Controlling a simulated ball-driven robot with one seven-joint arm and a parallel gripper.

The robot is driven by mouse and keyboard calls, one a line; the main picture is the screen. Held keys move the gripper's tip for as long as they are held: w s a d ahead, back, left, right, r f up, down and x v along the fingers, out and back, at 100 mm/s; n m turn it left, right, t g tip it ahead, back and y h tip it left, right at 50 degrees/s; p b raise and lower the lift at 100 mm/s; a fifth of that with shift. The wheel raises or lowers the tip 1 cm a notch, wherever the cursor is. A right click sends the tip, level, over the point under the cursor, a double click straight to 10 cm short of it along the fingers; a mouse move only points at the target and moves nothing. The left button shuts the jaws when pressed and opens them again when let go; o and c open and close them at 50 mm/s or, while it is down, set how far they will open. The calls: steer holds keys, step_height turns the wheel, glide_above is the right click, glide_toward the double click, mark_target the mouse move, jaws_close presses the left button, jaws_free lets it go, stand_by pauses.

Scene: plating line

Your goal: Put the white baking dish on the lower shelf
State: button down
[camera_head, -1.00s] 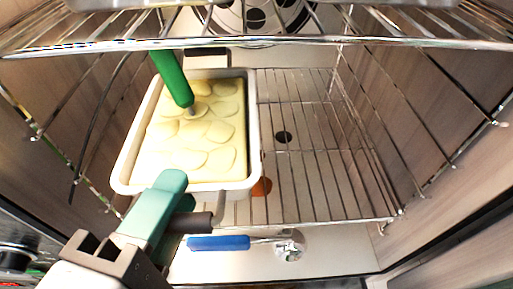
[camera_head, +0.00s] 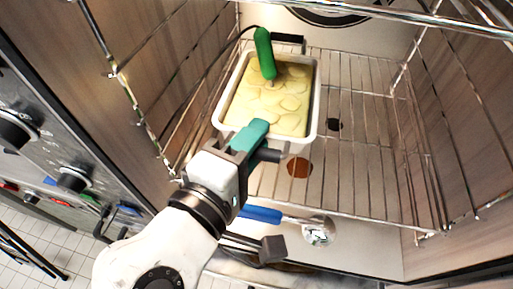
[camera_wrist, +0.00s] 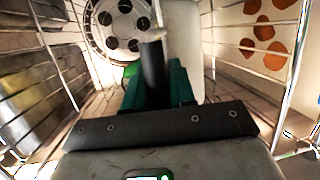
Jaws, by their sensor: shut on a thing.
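The white baking dish (camera_head: 317,107), filled with pale yellow slices, is over the left part of the lower wire shelf (camera_head: 350,190) in the head view. Whether it rests on the shelf or hangs just above it I cannot tell. The fingers hide that part of the rim. In the wrist view the white dish (camera_wrist: 183,45) shows beyond the teal fingers (camera_wrist: 158,88).
A green-handled probe (camera_head: 264,52) stands in the food. The upper wire rack (camera_head: 400,15) crosses above. A blue-handled tool (camera_head: 262,215) lies low at the front. An orange round thing (camera_head: 298,167) shows beneath the shelf. The shelf's right part is clear.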

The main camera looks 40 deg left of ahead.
steer(key=shift+w+a+f, duration=0.25)
steer(key=shift+w+f, duration=0.15)
steer(key=shift+f, duration=0.05)
steer(key=shift+w+a+f, duration=0.2)
steer(key=shift+w+f, duration=0.15)
steer(key=shift+f, duration=0.1)
steer(key=shift+w+a+f+p, duration=0.15)
steer(key=shift+f+p, duration=0.2)
steer(key=shift+f, duration=1.35)
steer(key=c, duration=1.4)
jaws_free()
steer(key=shift+f, duration=0.2)
steer(key=o, duration=0.5)
steer(key=shift+c, duration=0.2)
steer(key=b+v, duration=0.1)
steer(key=v, duration=1.1)
steer(key=shift+b, duration=0.4)
